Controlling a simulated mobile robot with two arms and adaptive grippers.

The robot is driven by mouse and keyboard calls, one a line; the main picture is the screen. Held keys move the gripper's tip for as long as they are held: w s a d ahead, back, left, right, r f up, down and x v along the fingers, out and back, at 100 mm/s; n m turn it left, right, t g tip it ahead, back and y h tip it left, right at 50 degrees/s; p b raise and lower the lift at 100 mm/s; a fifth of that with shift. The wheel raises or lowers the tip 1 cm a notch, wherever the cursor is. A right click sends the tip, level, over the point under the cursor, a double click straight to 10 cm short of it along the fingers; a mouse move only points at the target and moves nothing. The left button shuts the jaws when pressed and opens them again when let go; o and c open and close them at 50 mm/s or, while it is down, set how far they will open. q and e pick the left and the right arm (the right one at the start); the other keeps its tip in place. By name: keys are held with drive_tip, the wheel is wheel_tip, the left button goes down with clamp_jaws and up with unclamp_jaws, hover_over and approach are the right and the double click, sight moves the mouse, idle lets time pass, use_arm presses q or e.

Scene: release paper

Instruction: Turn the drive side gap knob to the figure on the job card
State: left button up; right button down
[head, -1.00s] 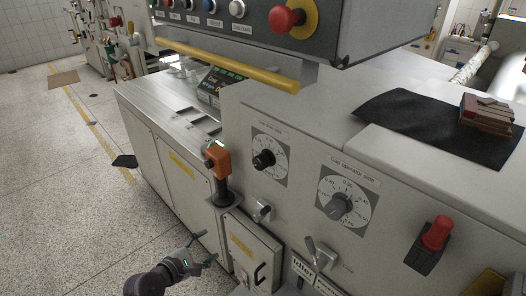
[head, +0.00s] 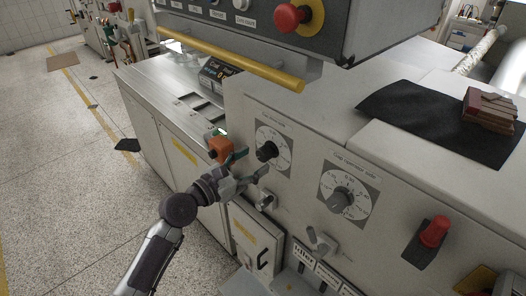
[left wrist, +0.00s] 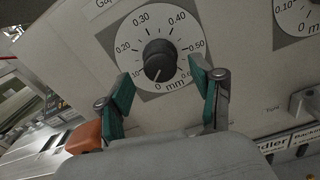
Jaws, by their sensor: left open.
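The left-hand gap knob (head: 267,151) is black, on a white dial plate on the machine's front; its label is too small to read in the head view and cut off in the left wrist view. I cannot make out a job card.
A second dial knob (head: 341,199), labelled "Gap operator side", is to the right. An orange-topped handle (head: 220,149) stands close left of my gripper. Below are a small lever (head: 266,199) and a cabinet door. A yellow bar (head: 232,60) and a red stop button (head: 291,17) are above.

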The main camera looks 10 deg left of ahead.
sight(260, 157)
use_arm(q)
drive_tip(key=shift+x, duration=2)
drive_tip(key=c, duration=1.2)
